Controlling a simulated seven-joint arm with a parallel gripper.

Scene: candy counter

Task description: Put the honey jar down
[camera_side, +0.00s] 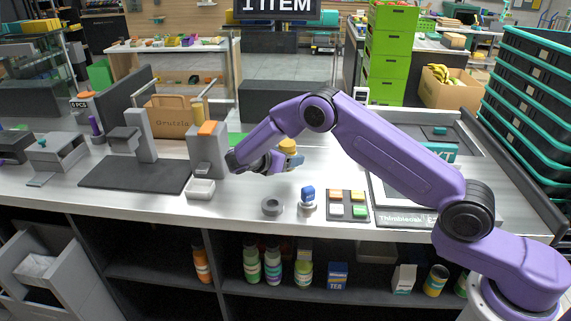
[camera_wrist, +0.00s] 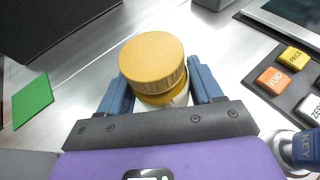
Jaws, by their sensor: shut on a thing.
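The honey jar shows in the wrist view as a round amber lid (camera_wrist: 152,62) with a ribbed edge above a pale body. My gripper (camera_wrist: 160,92) is shut on it, with one blue finger on each side of the jar. In the side view the jar (camera_side: 289,146) shows as a small yellow top beside my gripper (camera_side: 278,160), over the middle of the counter (camera_side: 255,192). The jar looks upright. Its lower part is hidden by the gripper, and I cannot tell whether its base touches the counter.
A green square (camera_wrist: 32,100) lies left of the jar in the wrist view. A keypad with coloured keys (camera_side: 347,203) and a blue key switch (camera_side: 308,193) stand near the front edge. A grey dispenser (camera_side: 207,150) stands left of my gripper. Bare counter lies between them.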

